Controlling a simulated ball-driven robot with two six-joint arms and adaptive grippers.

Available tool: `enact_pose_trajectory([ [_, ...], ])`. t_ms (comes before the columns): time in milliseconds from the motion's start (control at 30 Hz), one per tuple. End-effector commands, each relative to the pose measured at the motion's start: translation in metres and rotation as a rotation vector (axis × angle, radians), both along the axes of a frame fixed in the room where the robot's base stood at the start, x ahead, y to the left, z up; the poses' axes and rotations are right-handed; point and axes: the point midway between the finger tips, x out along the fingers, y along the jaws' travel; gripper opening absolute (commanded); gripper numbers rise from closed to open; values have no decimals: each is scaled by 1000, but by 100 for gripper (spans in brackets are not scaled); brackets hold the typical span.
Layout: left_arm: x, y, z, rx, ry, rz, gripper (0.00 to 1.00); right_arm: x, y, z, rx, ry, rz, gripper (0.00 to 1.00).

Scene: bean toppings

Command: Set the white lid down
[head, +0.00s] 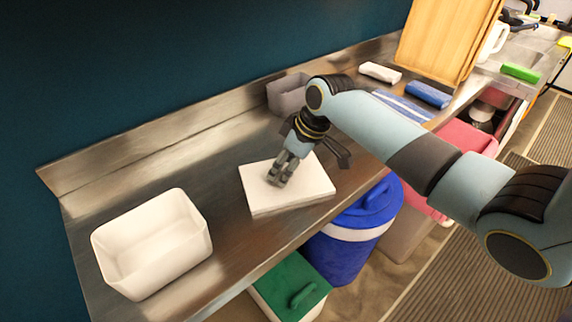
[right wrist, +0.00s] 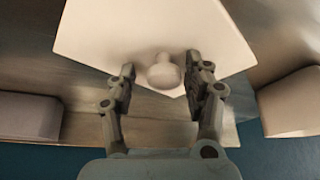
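The white lid (head: 315,190) is a flat, square slab that appears to lie level on the steel counter. In the right wrist view, the lid (right wrist: 120,35) has a round knob (right wrist: 163,72). My right gripper (head: 279,180) is over the lid, pointing down. In the wrist view its fingers are apart on either side of the knob, with a visible gap at the left finger; the right finger is close to it. The gripper hides the knob in the head view. My left gripper is not in view.
An open, empty-looking white container (head: 150,245) stands at the counter's left. A grey container (head: 285,95) stands behind the lid near the wall. Blue (head: 428,94) and white (head: 380,72) items lie farther right. Bare steel (head: 215,170) separates the white container and lid.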

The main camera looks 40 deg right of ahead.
Motion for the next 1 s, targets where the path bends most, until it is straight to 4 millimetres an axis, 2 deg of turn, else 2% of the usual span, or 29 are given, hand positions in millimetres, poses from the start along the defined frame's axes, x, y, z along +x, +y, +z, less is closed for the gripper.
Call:
enact_pose_trajectory([
  [200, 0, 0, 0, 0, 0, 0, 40, 0, 0, 1, 0, 0, 0, 51],
  [333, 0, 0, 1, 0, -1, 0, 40, -2, -2, 9, -2, -2, 0, 51],
  [800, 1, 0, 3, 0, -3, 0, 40, -34, -19, 97, -4, -3, 1, 51],
  [1000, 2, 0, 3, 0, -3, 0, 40, -40, -21, 112, 0, 0, 0, 51],
])
